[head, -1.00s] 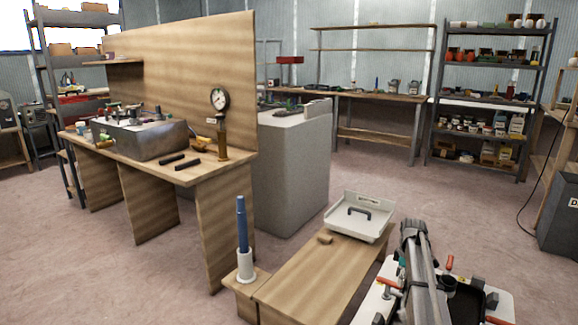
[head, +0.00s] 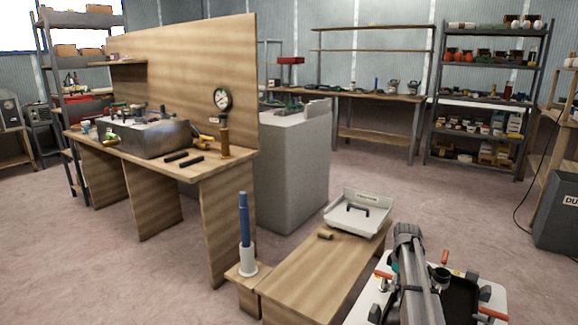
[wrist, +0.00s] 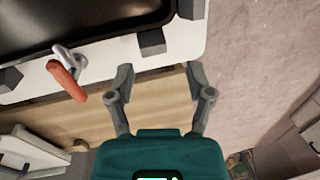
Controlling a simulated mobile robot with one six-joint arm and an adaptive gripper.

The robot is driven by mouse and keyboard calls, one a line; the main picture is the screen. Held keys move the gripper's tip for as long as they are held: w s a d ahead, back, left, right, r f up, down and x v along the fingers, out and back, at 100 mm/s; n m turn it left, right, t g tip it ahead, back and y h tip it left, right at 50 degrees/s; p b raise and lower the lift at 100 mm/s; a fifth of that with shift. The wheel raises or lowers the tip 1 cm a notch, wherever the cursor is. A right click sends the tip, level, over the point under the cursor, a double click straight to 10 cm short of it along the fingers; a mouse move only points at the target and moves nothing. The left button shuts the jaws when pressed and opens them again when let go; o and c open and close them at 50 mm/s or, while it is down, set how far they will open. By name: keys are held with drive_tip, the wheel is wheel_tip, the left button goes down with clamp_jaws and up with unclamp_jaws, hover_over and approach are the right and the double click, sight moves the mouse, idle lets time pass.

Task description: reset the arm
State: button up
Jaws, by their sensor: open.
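My gripper (wrist: 160,80) shows in the wrist view with its two grey fingers spread apart and nothing between them. Its fingertips appear over the wooden bench top (wrist: 90,120), near the edge of a white board (wrist: 192,38); the height above them is hard to judge. In the head view my arm is folded at the lower right over that board, and the fingers are hidden there.
The white board carries a black tray (wrist: 70,18) and a red-handled clamp (wrist: 66,80). The low bench (head: 312,262) holds a white tray (head: 345,222) and a small wooden piece (head: 325,235). A blue rod (head: 244,220) stands in a white holder. Open floor lies right of the bench.

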drive_tip(key=s+a+r+m+t+h+p, duration=0.15)
drive_tip(key=s+a+m, duration=0.35)
drive_tip(key=s+a, duration=0.55)
drive_tip(key=s+a+r+m+y+p, duration=0.1)
drive_tip(key=s+a+r+m+p, duration=0.2)
drive_tip(key=s+a+m, duration=0.7)
drive_tip(key=s+r+n+p, duration=0.1)
drive_tip(key=r+n+p, duration=0.1)
drive_tip(key=r+p, duration=1.7)
drive_tip(key=s+d+r+n+p, duration=0.1)
drive_tip(key=s+r+n+p, duration=0.1)
drive_tip(key=r+p, duration=1.6)
drive_tip(key=shift+s+r+n+p, duration=0.25)
drive_tip(key=shift+r+n+p, duration=0.1)
drive_tip(key=shift+n+p, duration=0.05)
drive_tip(key=shift+d+h, duration=0.15)
drive_tip(key=shift+h, duration=0.1)
